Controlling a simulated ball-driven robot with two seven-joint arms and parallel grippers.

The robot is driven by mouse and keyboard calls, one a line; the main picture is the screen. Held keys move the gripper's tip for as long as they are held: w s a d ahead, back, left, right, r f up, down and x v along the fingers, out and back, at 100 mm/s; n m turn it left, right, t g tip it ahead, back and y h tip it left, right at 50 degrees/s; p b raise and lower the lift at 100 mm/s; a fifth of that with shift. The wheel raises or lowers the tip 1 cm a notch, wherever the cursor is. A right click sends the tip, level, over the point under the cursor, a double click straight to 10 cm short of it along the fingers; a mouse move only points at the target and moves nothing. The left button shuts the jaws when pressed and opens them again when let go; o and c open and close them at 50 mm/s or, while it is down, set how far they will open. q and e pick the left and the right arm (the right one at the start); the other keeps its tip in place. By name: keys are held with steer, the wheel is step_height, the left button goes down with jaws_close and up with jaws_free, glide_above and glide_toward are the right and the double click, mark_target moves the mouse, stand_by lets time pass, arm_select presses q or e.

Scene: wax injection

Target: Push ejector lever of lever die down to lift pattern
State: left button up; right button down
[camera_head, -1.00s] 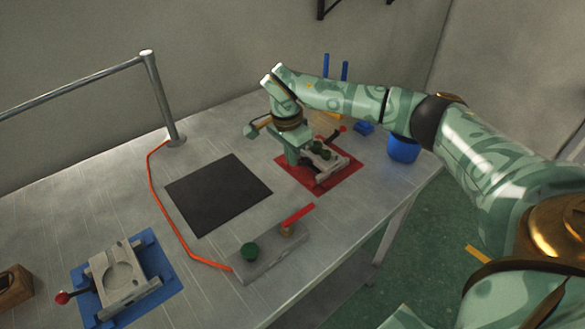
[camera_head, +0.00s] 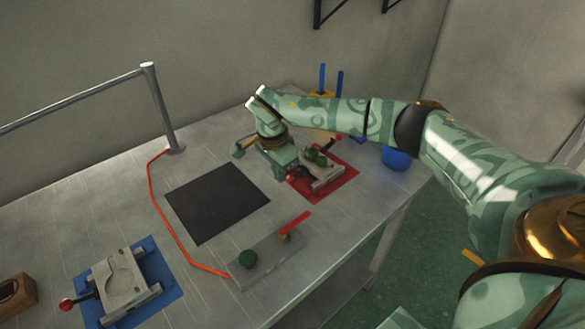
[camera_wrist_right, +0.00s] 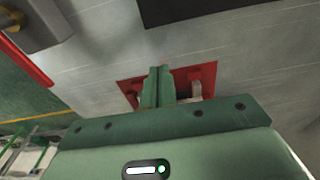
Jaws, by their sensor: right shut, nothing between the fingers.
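A grey die (camera_head: 327,180) sits on the red mat (camera_head: 347,180) at the back right of the table, with a green pattern (camera_head: 317,157) on top. A lever with a red ball end (camera_head: 338,138) sticks out at its far side. My right gripper (camera_head: 284,170) is shut and empty, low beside the die's left side. In the right wrist view its closed fingers (camera_wrist_right: 157,86) cover the middle of the red mat (camera_wrist_right: 207,75) and hide most of the die. I cannot tell whether the fingers touch the die. My left gripper is not in view.
A second die (camera_head: 118,285) with a red-ball lever (camera_head: 66,304) stands on a blue mat (camera_head: 160,272). A black mat (camera_head: 217,203), a grey block with a red handle (camera_head: 296,222), a blue cup (camera_head: 396,158) and a metal rail (camera_head: 160,105) are around.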

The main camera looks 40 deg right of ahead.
steer(key=shift+f, duration=0.15)
step_height(320, 180, up, 16)
steer(key=a+p, duration=0.1)
steer(key=p, duration=0.3)
steer(key=shift+a, duration=0.3)
steer(key=shift+s, duration=0.1)
